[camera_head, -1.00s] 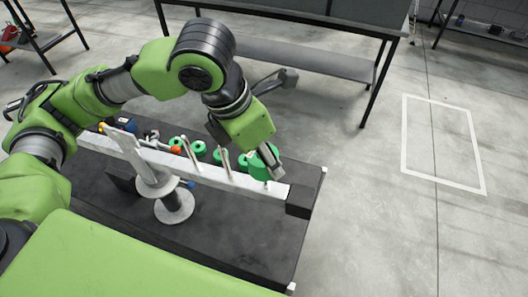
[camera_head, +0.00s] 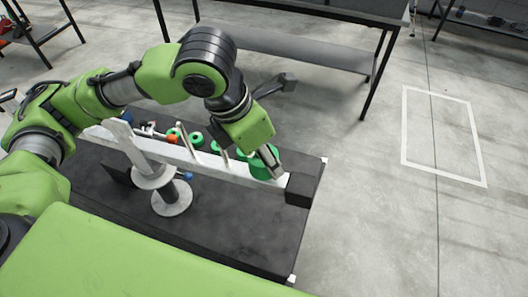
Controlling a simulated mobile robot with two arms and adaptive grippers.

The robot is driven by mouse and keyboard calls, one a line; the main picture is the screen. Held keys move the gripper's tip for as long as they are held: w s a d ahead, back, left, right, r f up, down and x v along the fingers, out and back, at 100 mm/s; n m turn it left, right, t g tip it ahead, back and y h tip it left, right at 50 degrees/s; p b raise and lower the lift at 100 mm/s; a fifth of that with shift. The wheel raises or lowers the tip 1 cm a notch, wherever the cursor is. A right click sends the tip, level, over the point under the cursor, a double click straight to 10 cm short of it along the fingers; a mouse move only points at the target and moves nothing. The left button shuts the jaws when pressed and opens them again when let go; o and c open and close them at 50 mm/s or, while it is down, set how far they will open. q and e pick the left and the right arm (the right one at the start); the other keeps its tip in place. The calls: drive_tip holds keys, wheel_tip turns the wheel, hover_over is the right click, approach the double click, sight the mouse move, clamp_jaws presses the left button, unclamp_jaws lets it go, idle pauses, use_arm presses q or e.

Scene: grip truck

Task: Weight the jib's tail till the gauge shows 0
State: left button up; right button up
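The jib (camera_head: 205,162) is a long white beam on a grey round-based stand (camera_head: 171,197). Its right end has a dark block (camera_head: 301,189). Upright pegs (camera_head: 187,140) rise from the beam. A green weight (camera_head: 259,170) is at the beam's right part, near the dark block. My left gripper (camera_head: 272,163) is at this weight, its fingers against it; the far finger is partly hidden. Other green weights (camera_head: 196,139) stand behind the beam. I cannot make out a gauge reading. My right gripper is not in view.
All this stands on a dark table (camera_head: 240,225) with white corner marks. Small blue, red and orange items (camera_head: 171,139) lie behind the beam. A grey bench (camera_head: 300,55) stands beyond. A white rectangle (camera_head: 445,135) marks clear floor at the right.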

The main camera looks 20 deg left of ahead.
sight(265, 168)
use_arm(q)
drive_tip(key=shift+d+f+b, duration=0.1)
drive_tip(key=shift+f+b, duration=0.7)
drive_tip(key=shift+f, duration=0.65)
drive_tip(key=shift+s+f, duration=0.25)
drive_tip(key=shift+f, duration=0.25)
drive_tip(key=shift+c, duration=1.3)
drive_tip(key=o, duration=1.7)
drive_tip(key=shift+w, duration=0.2)
drive_tip(key=v, duration=1.2)
